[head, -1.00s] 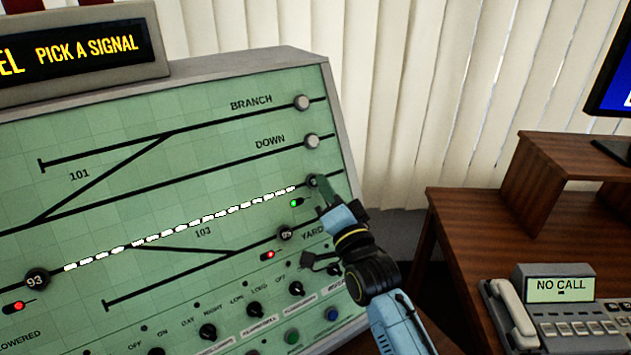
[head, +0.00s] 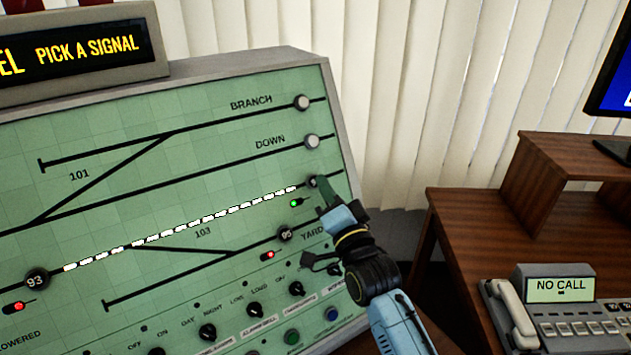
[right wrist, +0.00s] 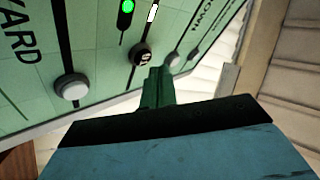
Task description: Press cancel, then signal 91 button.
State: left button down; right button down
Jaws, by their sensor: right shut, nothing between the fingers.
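The green signal panel (head: 120,200) fills the left of the head view. My right gripper (head: 321,184) is shut and empty, its dark green fingertips at a dark round button (head: 312,181) at the right end of the lit white track line. In the right wrist view the fingertips (right wrist: 156,78) are close to this button (right wrist: 142,55); I cannot tell whether they touch it. Its number is not readable. A green light (head: 296,203) glows beside it. No button labelled cancel can be made out. The display (head: 80,50) reads "PICK A SIGNAL". My left gripper is not in view.
Button 93 (head: 36,279) and button 95 (head: 285,234) have red lights nearby. Pale buttons sit at BRANCH (head: 302,102) and DOWN (head: 312,141). Knobs, a green button (head: 291,337) and a blue button (head: 332,314) line the lower panel. A telephone (head: 545,305) stands on the right desk.

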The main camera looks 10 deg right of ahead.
jog(key=shift+w, duration=0.1)
dwell(0.4)
jog(key=shift+w+a+f, duration=0.15)
jog(key=shift+w+f, duration=0.05)
jog(key=shift+w, duration=0.05)
jog(key=shift+w+a+f+b, duration=0.15)
jog(key=shift+w+f+b, duration=0.15)
jog(key=shift+w, duration=0.1)
dwell(0.8)
jog(key=shift+r, duration=0.1)
jog(key=shift+s+d+r+p, duration=0.25)
jog(key=shift+s+r+p, duration=0.1)
jog(key=shift+s+p, duration=0.5)
jog(key=s+p, duration=0.1)
jog(key=s+d+r+p, duration=0.1)
jog(key=p, duration=0.1)
jog(key=s+r+p, duration=0.1)
jog(key=s, duration=0.1)
jog(key=shift+d+r+p, duration=0.2)
jog(key=shift+d+p, duration=0.05)
jog(key=shift+p, duration=0.05)
